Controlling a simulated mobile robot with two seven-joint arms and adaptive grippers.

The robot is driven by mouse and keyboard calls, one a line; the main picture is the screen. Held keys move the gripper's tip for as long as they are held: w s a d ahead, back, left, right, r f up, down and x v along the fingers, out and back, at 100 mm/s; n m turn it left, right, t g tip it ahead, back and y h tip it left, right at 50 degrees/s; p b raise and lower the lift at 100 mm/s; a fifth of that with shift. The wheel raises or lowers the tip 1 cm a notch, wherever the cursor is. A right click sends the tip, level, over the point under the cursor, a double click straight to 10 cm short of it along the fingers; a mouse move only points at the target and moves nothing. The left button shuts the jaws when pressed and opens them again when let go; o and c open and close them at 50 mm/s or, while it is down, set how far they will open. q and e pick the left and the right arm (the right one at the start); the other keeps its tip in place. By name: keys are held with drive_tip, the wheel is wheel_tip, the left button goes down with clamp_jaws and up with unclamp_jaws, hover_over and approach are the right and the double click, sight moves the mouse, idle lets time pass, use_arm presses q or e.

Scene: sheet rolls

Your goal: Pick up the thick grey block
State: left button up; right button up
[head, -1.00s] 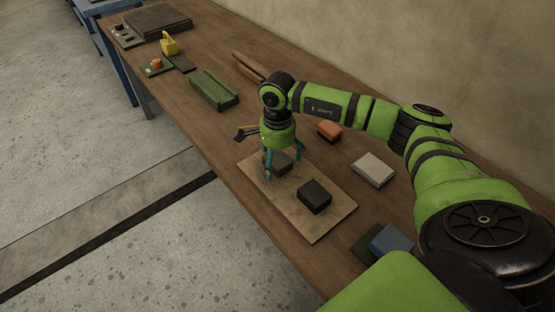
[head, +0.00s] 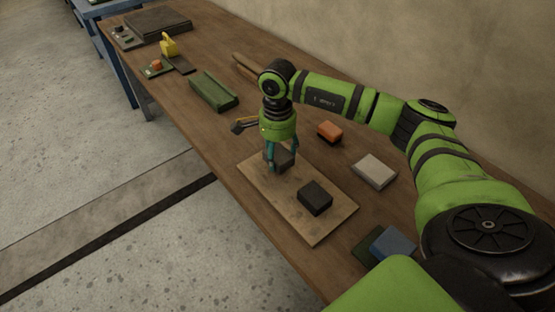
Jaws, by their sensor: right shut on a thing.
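A dark grey block (head: 286,159) stands on the left part of a tan board (head: 328,231) on the wooden bench. My right gripper (head: 282,165) points down over this block and is shut on it, one finger on each visible side. The fingers hide part of the block. I cannot tell whether it is lifted off the board. A second dark block (head: 315,197) lies on the same board, nearer and to the right, apart from the gripper. My left gripper is not in view.
An orange-topped block (head: 330,131) and a pale grey block (head: 374,170) lie behind the board. A blue block (head: 392,242) is at the front right. A green tray (head: 213,92) lies farther left. A dark tool (head: 243,126) lies just behind the gripper.

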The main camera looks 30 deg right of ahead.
drive_tip(key=s+r, duration=0.2)
drive_tip(key=s, duration=0.1)
drive_tip(key=s+d+r+b, duration=0.1)
drive_tip(key=s+r, duration=0.2)
drive_tip(key=s, duration=0.1)
drive_tip(key=s+d+r+b, duration=0.1)
drive_tip(key=s+r, duration=0.1)
drive_tip(key=s, duration=0.1)
drive_tip(key=shift+s+r, duration=0.2)
drive_tip(key=shift+r, duration=0.05)
drive_tip(key=a+r+n+p, duration=0.1)
drive_tip(key=a+n, duration=0.4)
drive_tip(key=a+r+n+p, duration=0.1)
drive_tip(key=a+n+p, duration=0.1)
drive_tip(key=a+n, duration=0.3)
drive_tip(key=a+r+n+p, duration=0.1)
drive_tip(key=a+n+p, duration=0.1)
drive_tip(key=a+n, duration=0.2)
drive_tip(key=shift+w+a+n, duration=0.1)
drive_tip(key=shift+a+n, duration=0.1)
drive_tip(key=shift+n, duration=0.6)
drive_tip(key=shift+w+a+n, duration=0.1)
drive_tip(key=shift+a+n, duration=0.1)
drive_tip(key=shift+n, duration=0.6)
